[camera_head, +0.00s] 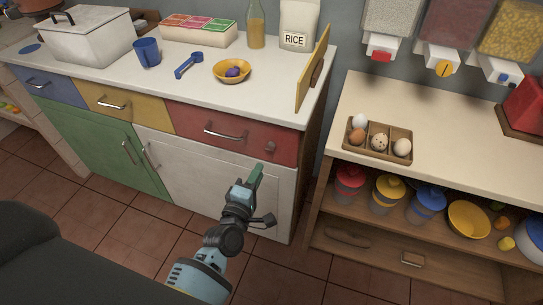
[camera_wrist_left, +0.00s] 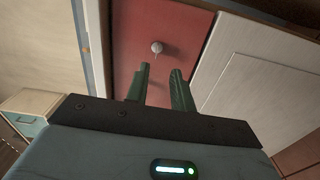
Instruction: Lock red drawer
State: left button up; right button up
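The red drawer (camera_head: 188,120) is at the right end of the counter's drawer row and looks closed. It has a silver bar handle (camera_head: 222,135) and a small round lock knob (camera_head: 270,146) near its right edge. The red front (camera_wrist_left: 125,50) and the knob (camera_wrist_left: 157,47) also show in the left wrist view. My left gripper (camera_head: 257,173) is below the knob in the head view, in front of the white door. In the wrist view its two green fingers (camera_wrist_left: 161,68) are apart and empty, with the knob just beyond the tips, not between them. My right gripper is not in view.
A blue drawer (camera_head: 40,84) and a yellow drawer (camera_head: 120,104) are left of the red one. A yellow board (camera_head: 313,75) stands at the counter's right end. A gap separates it from a shelf unit (camera_head: 440,110) holding an egg tray (camera_head: 358,146). Tiled floor is free in front.

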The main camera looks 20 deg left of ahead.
aim_at(270, 148)
pick_arm(q)
jog(key=shift+w+r, duration=0.2)
jog(key=shift+w, duration=4)
grip_shut()
